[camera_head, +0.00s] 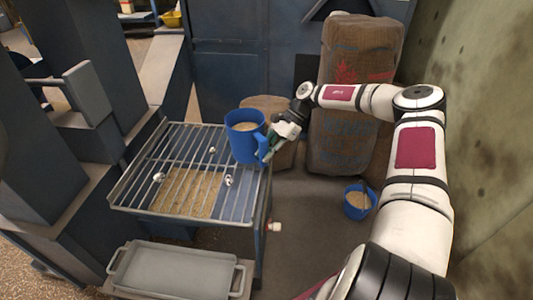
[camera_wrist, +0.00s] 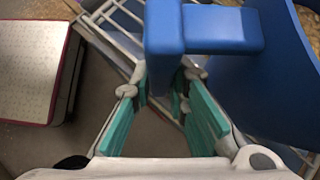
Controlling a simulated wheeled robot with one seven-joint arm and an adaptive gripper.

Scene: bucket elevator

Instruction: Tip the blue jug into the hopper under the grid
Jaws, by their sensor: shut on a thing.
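The blue jug (camera_head: 243,143) is upright at the far right part of the metal grid (camera_head: 152,162), with pale grainy material inside. I cannot tell whether its base touches the bars. My gripper (camera_head: 270,147) is shut on the jug's handle from the right. In the wrist view the blue handle (camera_wrist: 200,30) lies at the teal-padded fingers (camera_wrist: 163,88), and the jug's body (camera_wrist: 285,80) fills the right side. The hopper (camera_head: 185,222) is under the grid, and tan grain (camera_head: 190,190) shows between the bars.
Small pale fittings (camera_head: 159,178) sit on the grid. A grey tray (camera_head: 175,272) is at the hopper's front. A large brown sack (camera_head: 355,90) and a smaller one (camera_head: 268,106) stand behind. A blue bucket (camera_head: 357,208) with contents is on the floor at right. Grey machinery (camera_head: 85,95) borders the left.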

